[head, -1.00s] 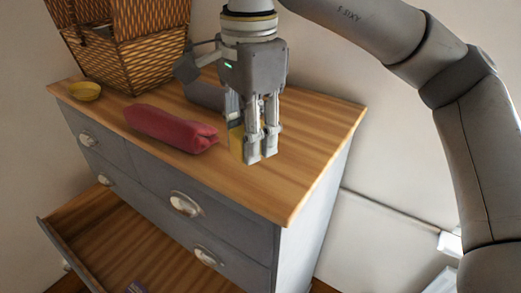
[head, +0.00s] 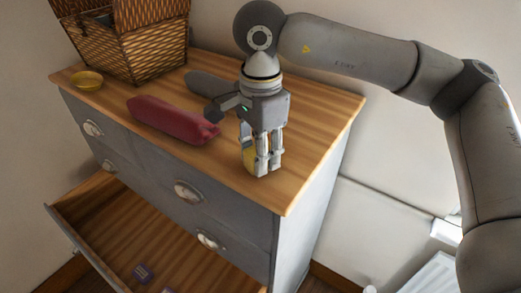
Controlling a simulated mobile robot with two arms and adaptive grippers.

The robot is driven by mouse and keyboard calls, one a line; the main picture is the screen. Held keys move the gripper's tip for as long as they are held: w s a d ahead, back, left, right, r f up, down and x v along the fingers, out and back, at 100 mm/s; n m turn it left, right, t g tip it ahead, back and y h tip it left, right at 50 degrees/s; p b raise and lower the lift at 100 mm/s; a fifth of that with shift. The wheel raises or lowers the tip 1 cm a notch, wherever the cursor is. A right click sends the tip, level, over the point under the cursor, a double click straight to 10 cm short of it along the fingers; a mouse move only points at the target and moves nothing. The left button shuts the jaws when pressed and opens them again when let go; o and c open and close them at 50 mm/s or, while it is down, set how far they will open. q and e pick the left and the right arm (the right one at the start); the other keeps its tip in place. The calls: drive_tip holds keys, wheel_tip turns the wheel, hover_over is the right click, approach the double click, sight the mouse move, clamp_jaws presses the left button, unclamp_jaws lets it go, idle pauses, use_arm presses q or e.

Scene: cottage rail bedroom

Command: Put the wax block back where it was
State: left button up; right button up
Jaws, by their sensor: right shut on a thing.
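My right gripper (head: 262,168) is shut on the wax block (head: 247,156), a yellow piece that shows mostly as a thin strip at the left of the fingers. The fingers hide the rest of it. The gripper points down over the front right part of the wooden dresser top (head: 315,120). I cannot tell whether the block touches the wood. My left gripper is out of view.
A red pouch (head: 168,118) lies left of the gripper, with a grey case (head: 210,88) behind it. A yellow bowl (head: 88,80) and an open wicker basket (head: 150,45) stand at the left. An open drawer (head: 120,215) below holds a small dark box (head: 143,273).

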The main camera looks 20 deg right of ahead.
drive_tip(key=shift+f, duration=0.2)
drive_tip(key=o, duration=0.9)
drive_tip(key=shift+r, duration=0.2)
drive_tip(key=shift+r, duration=0.2)
wheel_tip(320, 180, up, 10)
drive_tip(key=shift+r+b, duration=0.1)
drive_tip(key=shift+b, duration=0.9)
drive_tip(key=shift+r, duration=0.75)
